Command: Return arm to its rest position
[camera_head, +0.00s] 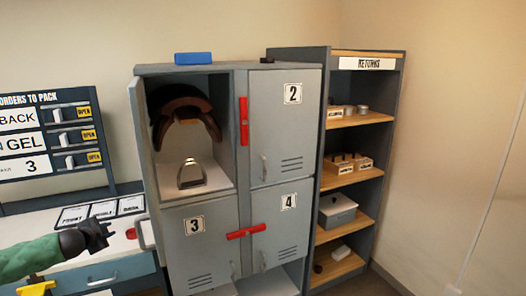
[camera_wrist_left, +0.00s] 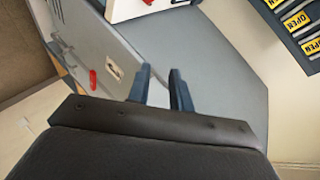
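My left arm (camera_head: 30,258), in a green sleeve, comes in from the left of the head view. Its dark left gripper (camera_head: 104,230) hangs over the desk, left of the grey lockers. In the left wrist view its two blue-grey fingers (camera_wrist_left: 160,72) stand apart with nothing between them. My right gripper is in neither view. The upper left locker compartment stands open, with a dark brown saddle (camera_head: 183,103) inside at the back and a metal stirrup (camera_head: 191,175) on its floor.
Locker doors 2 (camera_head: 284,125), 3 (camera_head: 200,243) and 4 (camera_head: 283,230) are shut. A blue box (camera_head: 193,58) lies on top. A returns shelf (camera_head: 357,120) stands to the right. The desk (camera_head: 40,225) holds labelled cards (camera_head: 103,210) below an order board (camera_head: 50,140).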

